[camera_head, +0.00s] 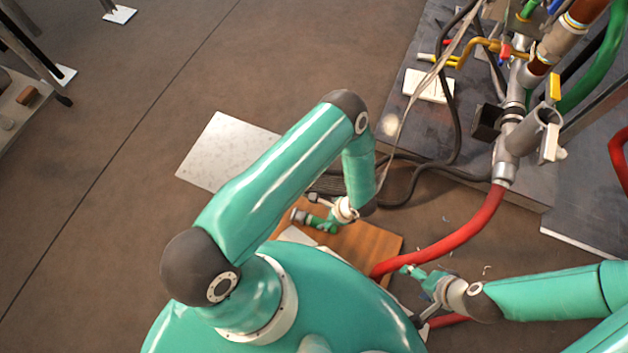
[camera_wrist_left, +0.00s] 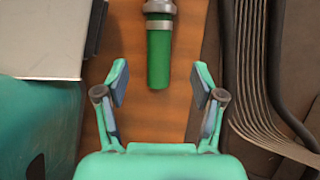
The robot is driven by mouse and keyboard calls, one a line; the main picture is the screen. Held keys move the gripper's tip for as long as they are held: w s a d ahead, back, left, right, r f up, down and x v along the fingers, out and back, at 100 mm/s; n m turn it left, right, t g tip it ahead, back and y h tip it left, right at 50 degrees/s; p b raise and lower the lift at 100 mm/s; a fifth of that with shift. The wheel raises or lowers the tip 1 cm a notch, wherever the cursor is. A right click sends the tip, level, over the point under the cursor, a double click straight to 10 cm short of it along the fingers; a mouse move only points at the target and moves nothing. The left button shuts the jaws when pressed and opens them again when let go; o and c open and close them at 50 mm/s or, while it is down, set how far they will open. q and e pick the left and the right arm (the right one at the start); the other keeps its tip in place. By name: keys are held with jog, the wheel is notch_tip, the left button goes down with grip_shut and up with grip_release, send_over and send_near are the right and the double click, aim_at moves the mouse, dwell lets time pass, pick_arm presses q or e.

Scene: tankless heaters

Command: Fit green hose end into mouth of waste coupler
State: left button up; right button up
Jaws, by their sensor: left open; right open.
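A short green hose end (camera_wrist_left: 159,58) with a grey metal collar (camera_wrist_left: 159,8) lies over the wooden board in the left wrist view. The open fingers of my left gripper (camera_wrist_left: 161,84) are on either side of its near tip, with gaps on both sides; the height between them is unclear. In the head view my left gripper (camera_head: 325,222) is low over the board, beside the grey collar (camera_head: 298,215). A grey pipe branch with an open mouth (camera_head: 547,116), possibly the waste coupler, is at upper right. My right gripper (camera_head: 420,275) is open and empty near the red hose.
A red hose (camera_head: 460,238) curves from the pipe assembly past the wooden board (camera_head: 370,240). Black cables (camera_head: 440,158) lie behind the board. A white panel (camera_head: 225,150) is on the floor behind my left arm. Brown floor (camera_head: 150,200) at left is clear.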

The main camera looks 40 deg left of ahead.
pick_arm(q)
jog(key=b+x, duration=0.1)
jog(key=x, duration=0.4)
jog(key=shift+f, duration=0.25)
jog(key=b+x, duration=0.3)
jog(key=x, duration=0.1)
jog(key=shift+s+a+f, duration=0.1)
jog(key=shift+a+f, duration=0.15)
jog(key=shift+f, duration=0.25)
jog(key=shift+r, duration=0.1)
grip_shut()
